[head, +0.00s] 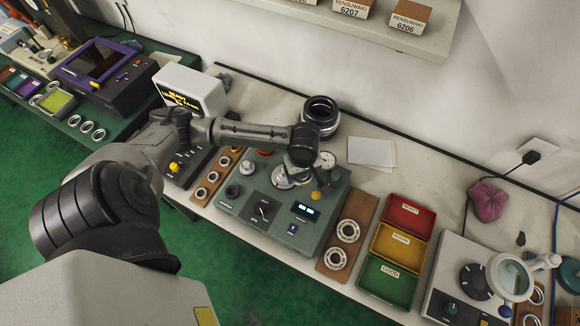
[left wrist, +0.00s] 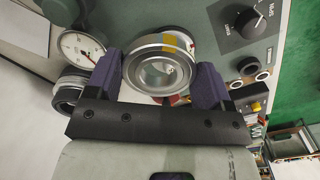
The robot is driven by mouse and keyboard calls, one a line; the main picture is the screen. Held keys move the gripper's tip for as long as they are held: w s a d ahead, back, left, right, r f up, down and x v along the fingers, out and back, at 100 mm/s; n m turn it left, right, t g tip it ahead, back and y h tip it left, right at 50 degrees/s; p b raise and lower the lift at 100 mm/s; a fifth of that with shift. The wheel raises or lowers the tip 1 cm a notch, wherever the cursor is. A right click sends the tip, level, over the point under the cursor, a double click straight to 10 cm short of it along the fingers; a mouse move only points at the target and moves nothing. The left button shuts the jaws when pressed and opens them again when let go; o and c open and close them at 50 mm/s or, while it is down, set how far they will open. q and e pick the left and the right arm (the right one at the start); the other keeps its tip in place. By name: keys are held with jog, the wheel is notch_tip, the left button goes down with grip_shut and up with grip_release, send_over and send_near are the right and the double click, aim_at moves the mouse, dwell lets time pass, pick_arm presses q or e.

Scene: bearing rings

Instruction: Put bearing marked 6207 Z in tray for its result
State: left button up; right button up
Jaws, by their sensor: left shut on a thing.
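My left gripper (head: 300,172) is over the green test machine (head: 245,204), its fingertips mostly hidden by the wrist in the head view. In the left wrist view, its two purple fingers are shut on a steel bearing ring (left wrist: 160,72) with a yellow mark on its rim. I cannot read a number on it. The ring is at the machine's panel; whether it touches a seat is unclear. Three trays stand right of the machine: red (head: 401,219), yellow (head: 397,246) and green (head: 386,284), labelled GOOD. All three look empty. My right gripper is not in view.
A wooden board (head: 333,258) with two bearings lies between machine and trays; another board with rings (head: 209,178) lies left. A dial gauge (left wrist: 82,44) stands beside the held ring. A magnifier station (head: 510,277) is right of the trays. Boxes marked 6207 and 6206 (head: 408,18) sit on the shelf.

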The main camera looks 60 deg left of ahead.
pick_arm(q)
jog(key=w+d+r+p, duration=0.1)
jog(key=d+r+p, duration=0.3)
jog(key=r+p, duration=0.3)
jog(key=shift+w+r+p, duration=0.25)
jog(key=shift+r+p, duration=0.15)
jog(key=shift+p, duration=0.05)
dwell(1.0)
jog(key=shift+d, duration=0.1)
dwell(0.4)
